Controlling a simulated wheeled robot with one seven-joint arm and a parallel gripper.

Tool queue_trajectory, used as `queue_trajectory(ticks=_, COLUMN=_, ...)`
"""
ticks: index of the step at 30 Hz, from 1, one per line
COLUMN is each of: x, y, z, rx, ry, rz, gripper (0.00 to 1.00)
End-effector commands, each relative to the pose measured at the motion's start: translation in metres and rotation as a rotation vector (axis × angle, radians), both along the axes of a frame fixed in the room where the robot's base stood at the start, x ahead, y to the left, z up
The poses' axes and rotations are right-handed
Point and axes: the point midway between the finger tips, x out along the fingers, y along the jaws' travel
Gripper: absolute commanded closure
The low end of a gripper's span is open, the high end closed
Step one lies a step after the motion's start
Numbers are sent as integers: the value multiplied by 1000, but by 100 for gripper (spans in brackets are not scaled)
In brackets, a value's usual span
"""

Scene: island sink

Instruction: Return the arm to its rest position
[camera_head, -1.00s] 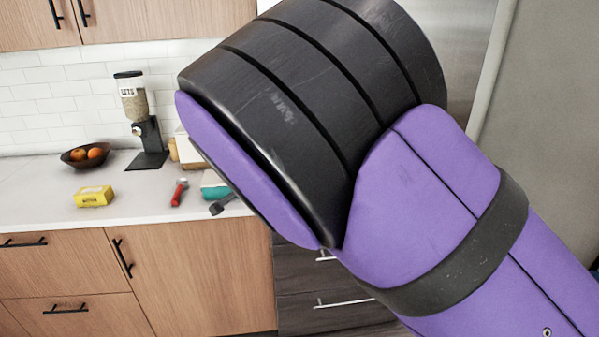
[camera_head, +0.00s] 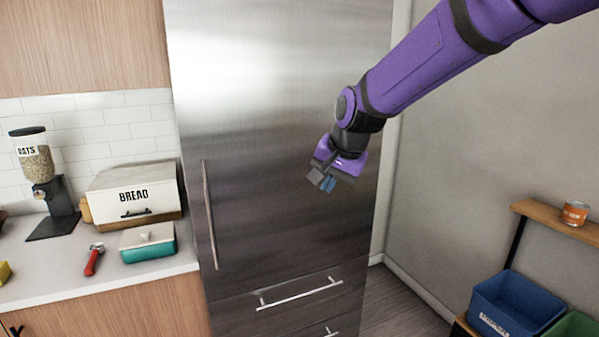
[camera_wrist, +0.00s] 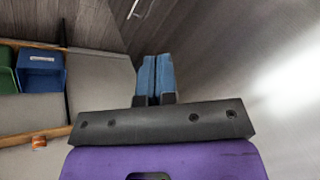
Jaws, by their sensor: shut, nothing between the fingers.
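My gripper (camera_head: 322,181) hangs at the end of my purple arm in the head view, in front of the steel fridge (camera_head: 270,120). The arm reaches in from the upper right and the gripper points down and to the left. In the wrist view my gripper (camera_wrist: 155,62) shows its two blue fingers pressed together with nothing between them. The gripper appears clear of the fridge door, though the exact gap is hard to tell.
The counter at left holds a bread box (camera_head: 135,195), a teal container (camera_head: 147,243), a red-handled tool (camera_head: 94,259) and an oats dispenser (camera_head: 40,165). At right are a wooden shelf with a can (camera_head: 575,213) and a blue bin (camera_head: 510,305).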

Motion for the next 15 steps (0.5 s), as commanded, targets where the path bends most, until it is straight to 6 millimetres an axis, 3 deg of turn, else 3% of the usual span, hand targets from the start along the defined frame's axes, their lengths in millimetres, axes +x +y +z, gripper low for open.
queue_trajectory(ticks=1, x=-10, y=-22, z=12, rx=4, ry=-5, rz=6, gripper=100)
queue_trajectory(ticks=6, x=-48, y=-80, z=38, rx=-12, ry=-18, rz=57, gripper=100)
queue_trajectory(ticks=15, x=-134, y=-162, z=66, rx=-86, ry=-66, rz=150, gripper=100)
